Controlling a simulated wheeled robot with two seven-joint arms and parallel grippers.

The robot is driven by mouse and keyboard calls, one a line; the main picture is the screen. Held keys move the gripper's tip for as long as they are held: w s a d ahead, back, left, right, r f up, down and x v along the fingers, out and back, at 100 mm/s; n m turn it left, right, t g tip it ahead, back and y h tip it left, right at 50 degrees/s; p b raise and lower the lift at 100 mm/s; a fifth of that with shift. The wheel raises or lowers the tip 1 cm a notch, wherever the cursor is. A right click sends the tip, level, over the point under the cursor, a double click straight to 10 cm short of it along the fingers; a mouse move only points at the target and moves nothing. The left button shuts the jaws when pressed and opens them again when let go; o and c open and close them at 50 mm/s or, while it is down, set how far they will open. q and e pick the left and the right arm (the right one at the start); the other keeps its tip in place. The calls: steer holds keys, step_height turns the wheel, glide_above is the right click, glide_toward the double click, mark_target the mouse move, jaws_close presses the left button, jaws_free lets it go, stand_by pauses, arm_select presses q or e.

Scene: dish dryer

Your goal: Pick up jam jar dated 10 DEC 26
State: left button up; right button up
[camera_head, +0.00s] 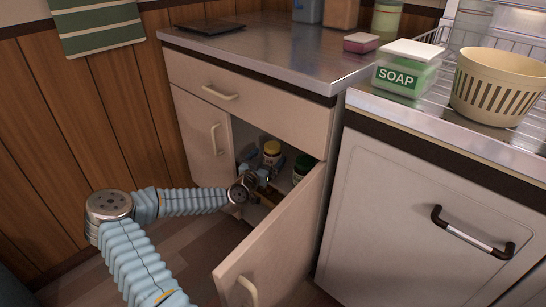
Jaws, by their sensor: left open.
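A small jar with a yellow-orange lid (271,148) stands inside the open lower cabinet. A dark green jar or bottle (301,168) stands to its right, partly behind the open door. No date on either can be read at this size. My left gripper (263,176) is open at the cabinet opening, just below and in front of the yellow-lidded jar, with no jar seen between its fingers. Whether it touches anything is too small to tell. My right gripper is not in view.
The cabinet door (274,245) is swung open towards me, close on the right of my left arm. The left door (203,140) is shut. The counter (280,45) above holds a pink sponge (361,42). A soap box (407,68) and cream basket (499,88) stand right.

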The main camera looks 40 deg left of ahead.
arm_select(q)
steer(key=x, duration=0.6)
steer(key=shift+w+f+b, duration=0.1)
steer(key=shift+f+b, duration=0.1)
steer(key=shift+b, duration=0.2)
steer(key=shift+a, duration=0.1)
steer(key=c, duration=1.3)
steer(key=shift+c, duration=0.2)
steer(key=shift+r, duration=0.2)
